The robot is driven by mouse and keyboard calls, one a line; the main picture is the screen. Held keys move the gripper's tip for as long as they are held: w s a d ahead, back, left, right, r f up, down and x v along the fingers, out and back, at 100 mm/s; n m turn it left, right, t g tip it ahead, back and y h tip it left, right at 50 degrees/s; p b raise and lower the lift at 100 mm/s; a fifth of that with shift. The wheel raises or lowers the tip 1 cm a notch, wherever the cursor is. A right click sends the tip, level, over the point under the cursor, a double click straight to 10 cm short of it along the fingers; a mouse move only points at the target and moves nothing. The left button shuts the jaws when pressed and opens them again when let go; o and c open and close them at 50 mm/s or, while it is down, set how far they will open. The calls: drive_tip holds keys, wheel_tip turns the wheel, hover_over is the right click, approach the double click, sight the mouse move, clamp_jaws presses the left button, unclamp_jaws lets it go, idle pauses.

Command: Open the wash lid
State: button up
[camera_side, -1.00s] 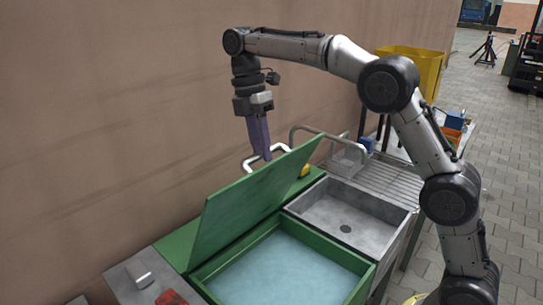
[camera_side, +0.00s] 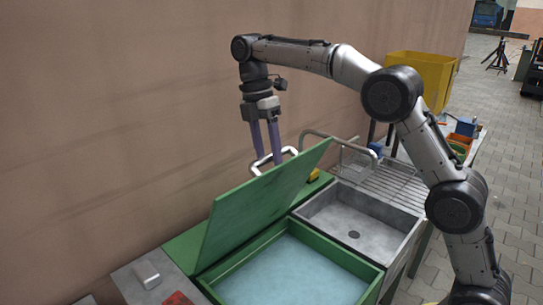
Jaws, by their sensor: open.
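The green wash lid (camera_side: 262,207) is raised and leans back at a steep tilt over the green wash tank (camera_side: 366,268). Pale blue liquid (camera_side: 293,272) shows in the tank. A light-coloured bar handle (camera_side: 272,160) shows at the lid's upper edge. My gripper (camera_side: 268,160) points down at the handle, with its two long purple fingers apart. The fingertips are at or just behind the handle; whether they touch it I cannot tell. Nothing is held between them.
A grey sink (camera_side: 357,225) stands right of the tank, with a wire rack (camera_side: 385,182) behind it. A yellow bin (camera_side: 423,75) stands farther back. The brown wall (camera_side: 120,120) runs close behind the lid. A grey block (camera_side: 146,275) lies at front left.

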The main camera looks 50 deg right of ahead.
drive_tip(key=shift+r, duration=0.1)
drive_tip(key=shift+s, duration=0.5)
drive_tip(key=s+f+t, duration=0.1)
drive_tip(key=s+f, duration=1.6)
drive_tip(key=s, duration=0.4)
wheel_tip(320, 180, up, 13)
drive_tip(key=w, duration=0.2)
wheel_tip(320, 180, down, 16)
drive_tip(key=s+t, duration=0.1)
drive_tip(key=s, duration=0.1)
drive_tip(key=shift+s+r, duration=0.2)
drive_tip(key=shift+s, duration=0.15)
